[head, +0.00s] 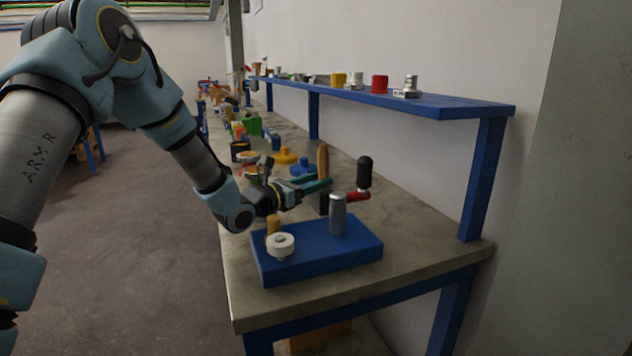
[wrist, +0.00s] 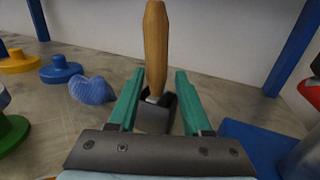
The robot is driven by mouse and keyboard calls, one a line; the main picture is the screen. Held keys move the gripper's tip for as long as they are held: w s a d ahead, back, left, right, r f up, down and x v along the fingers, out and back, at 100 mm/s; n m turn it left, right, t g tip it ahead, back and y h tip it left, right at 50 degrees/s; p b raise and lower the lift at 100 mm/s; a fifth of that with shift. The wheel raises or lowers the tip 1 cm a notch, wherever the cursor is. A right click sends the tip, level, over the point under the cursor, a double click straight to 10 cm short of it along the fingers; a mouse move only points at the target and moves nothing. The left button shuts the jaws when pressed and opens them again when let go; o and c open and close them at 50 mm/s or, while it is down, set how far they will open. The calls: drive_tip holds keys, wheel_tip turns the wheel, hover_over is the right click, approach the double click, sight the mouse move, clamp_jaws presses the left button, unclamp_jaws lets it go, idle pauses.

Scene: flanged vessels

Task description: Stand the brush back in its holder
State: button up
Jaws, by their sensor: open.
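The brush (wrist: 155,45) has a tan wooden handle and shows a pale band at its lower end. It stands about upright with its lower end in a dark square holder (wrist: 154,118); its bristles are hidden. In the head view the handle (head: 323,160) rises behind my gripper (head: 318,184), with the dark holder (head: 323,204) below. My gripper is open, and in the wrist view its green fingers (wrist: 158,85) lie on either side of the brush's line, with visible gaps. I see no contact with the handle.
A blue block (head: 325,255) with a metal cylinder (head: 338,215) and a white knob (head: 281,245) stands at the front. A black-handled red lever (head: 363,178) is close right of my gripper. Blue (wrist: 60,71) and yellow flanged pieces (wrist: 18,62) stand left. A blue shelf (head: 440,104) runs above.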

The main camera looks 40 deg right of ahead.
drive_tip(key=a+b, duration=0.2)
drive_tip(key=a, duration=1)
drive_tip(key=shift+s+f+b, duration=0.1)
drive_tip(key=shift+s+b, duration=0.05)
drive_tip(key=shift+b, duration=0.25)
